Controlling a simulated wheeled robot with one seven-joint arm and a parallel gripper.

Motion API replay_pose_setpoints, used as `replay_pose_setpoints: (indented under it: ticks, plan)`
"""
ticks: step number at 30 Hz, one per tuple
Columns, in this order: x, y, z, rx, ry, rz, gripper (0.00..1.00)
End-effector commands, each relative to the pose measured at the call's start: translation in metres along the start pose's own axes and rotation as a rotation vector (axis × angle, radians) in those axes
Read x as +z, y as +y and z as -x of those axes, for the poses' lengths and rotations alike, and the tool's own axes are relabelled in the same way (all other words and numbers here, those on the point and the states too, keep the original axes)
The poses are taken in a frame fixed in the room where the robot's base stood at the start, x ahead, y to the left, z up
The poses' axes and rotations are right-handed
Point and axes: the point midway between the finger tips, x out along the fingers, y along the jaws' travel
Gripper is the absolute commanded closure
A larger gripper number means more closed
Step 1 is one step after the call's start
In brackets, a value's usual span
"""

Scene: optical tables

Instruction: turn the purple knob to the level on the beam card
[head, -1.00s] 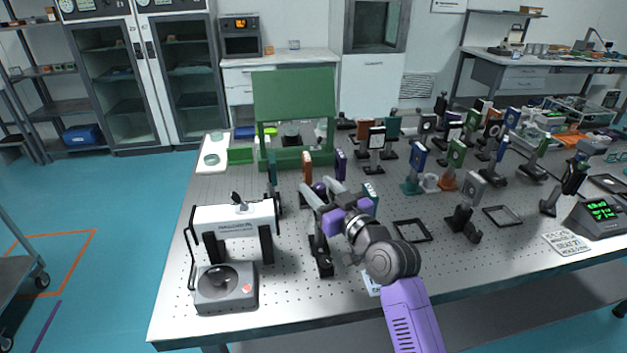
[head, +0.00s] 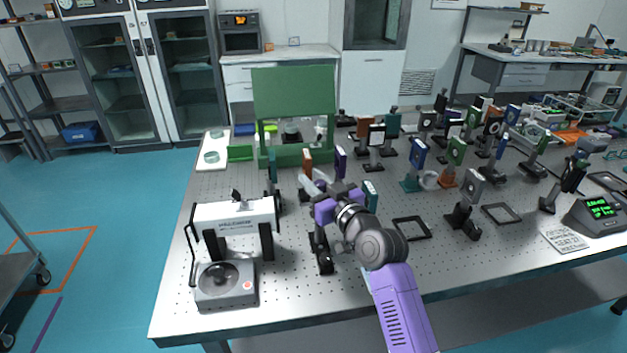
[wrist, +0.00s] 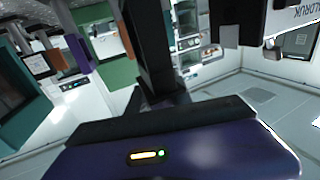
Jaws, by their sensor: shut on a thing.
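My gripper (head: 318,182) is at the middle of the perforated table, reaching away from the near edge. Its jaws are shut on what appears to be the purple knob, which is mostly hidden by the fingers in the head view. In the wrist view, a dark purple body with a small yellow bar and green dot fills the bottom, and a dark upright part stands above it; the knob's mark cannot be read. A printed white card (head: 565,239) lies at the right, in front of a meter with green digits (head: 600,208); its text is too small to read.
A white bridge-shaped instrument (head: 235,215) and a grey box with a round dish (head: 226,285) stand left of my arm. A dark mount (head: 322,255) is close to my wrist. Flat black frames (head: 411,229) and several optic mounts stand to the right.

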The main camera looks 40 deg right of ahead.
Motion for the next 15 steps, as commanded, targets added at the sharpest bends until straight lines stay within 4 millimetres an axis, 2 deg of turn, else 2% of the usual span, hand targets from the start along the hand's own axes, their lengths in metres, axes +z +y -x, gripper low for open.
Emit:
replay_pose_setpoints:
  ticks: [8,15]
  plan:
    - [0.0049,0.0002,0.0003,-0.056,0.004,0.0,1.0]
    - [0.0059,-0.0026,0.0006,-0.176,0.006,0.001,1.0]
